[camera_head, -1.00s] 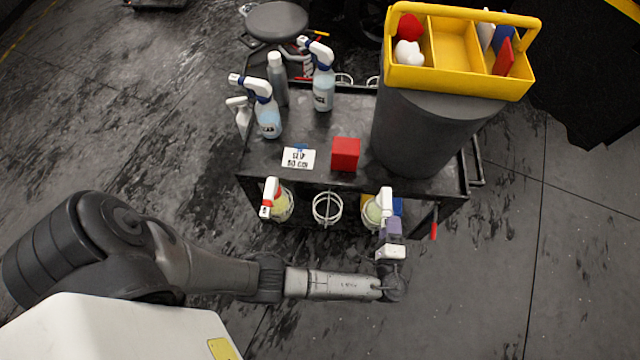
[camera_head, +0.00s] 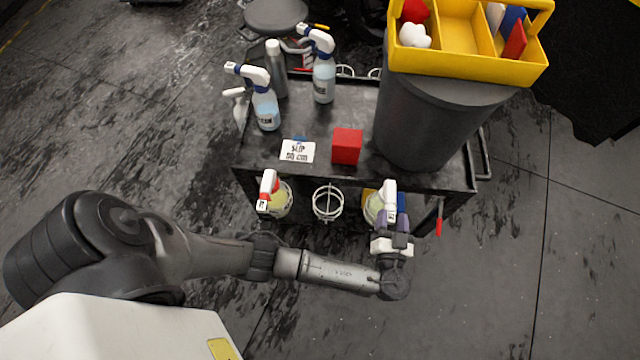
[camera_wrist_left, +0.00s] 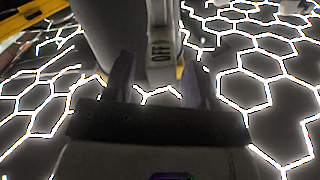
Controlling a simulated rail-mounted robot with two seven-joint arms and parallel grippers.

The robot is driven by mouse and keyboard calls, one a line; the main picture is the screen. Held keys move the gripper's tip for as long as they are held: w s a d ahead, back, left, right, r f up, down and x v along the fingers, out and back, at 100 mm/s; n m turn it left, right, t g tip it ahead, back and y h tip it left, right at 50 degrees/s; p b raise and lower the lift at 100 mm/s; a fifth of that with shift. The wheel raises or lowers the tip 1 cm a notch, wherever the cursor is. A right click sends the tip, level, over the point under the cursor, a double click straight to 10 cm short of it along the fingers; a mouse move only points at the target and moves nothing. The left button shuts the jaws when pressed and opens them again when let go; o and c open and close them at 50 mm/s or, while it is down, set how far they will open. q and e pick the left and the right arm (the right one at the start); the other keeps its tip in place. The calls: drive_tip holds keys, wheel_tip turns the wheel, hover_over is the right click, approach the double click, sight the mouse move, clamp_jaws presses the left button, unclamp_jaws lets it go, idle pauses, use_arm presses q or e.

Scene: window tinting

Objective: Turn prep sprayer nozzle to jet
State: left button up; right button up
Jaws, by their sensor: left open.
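A spray bottle with a white head (camera_head: 388,190) and a pale yellow body sits in the right-hand ring on the cart's near side. In the left wrist view its white nozzle (camera_wrist_left: 161,52) carries the label "OFF". My left gripper (camera_head: 394,219) is right at this head, on its near side. In the left wrist view the open fingers (camera_wrist_left: 157,76) stand on either side of the nozzle's end, with a gap visible; I cannot tell whether either finger touches it. The fingers partly hide the bottle in the head view. My right gripper is not in view.
A red-and-white sprayer (camera_head: 270,192) sits in the left ring, and the middle ring (camera_head: 327,204) is empty. The cart top (camera_head: 330,115) holds blue-and-white sprayers, a red block (camera_head: 347,146), a "SLIP" card (camera_head: 298,151) and a dark bin (camera_head: 430,115) under a yellow caddy (camera_head: 460,62).

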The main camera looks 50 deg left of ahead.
use_arm(q)
drive_tip(key=shift+a+n, duration=0.15)
drive_tip(key=shift+n, duration=1.05)
drive_tip(key=shift+s+d+n, duration=0.25)
drive_tip(key=shift+s+n, duration=0.05)
drive_tip(key=shift+n, duration=0.2)
drive_tip(key=v, duration=1.3)
drive_tip(key=s+a+r+m+g+h+p, duration=0.2)
drive_tip(key=s+a+r+g+h+p, duration=0.1)
drive_tip(key=r+p, duration=0.4)
drive_tip(key=s+a+r+m+g+h+p, duration=0.2)
drive_tip(key=a+r+p, duration=0.4)
drive_tip(key=p, duration=0.6)
drive_tip(key=s+a+r+m+g+h+p, duration=0.2)
drive_tip(key=s+a+r+g+h+p, duration=0.2)
drive_tip(key=r+p, duration=0.5)
drive_tip(key=shift+s+a+r+m, duration=0.2)
drive_tip(key=shift+s+m, duration=0.2)
drive_tip(key=shift+s, duration=0.65)
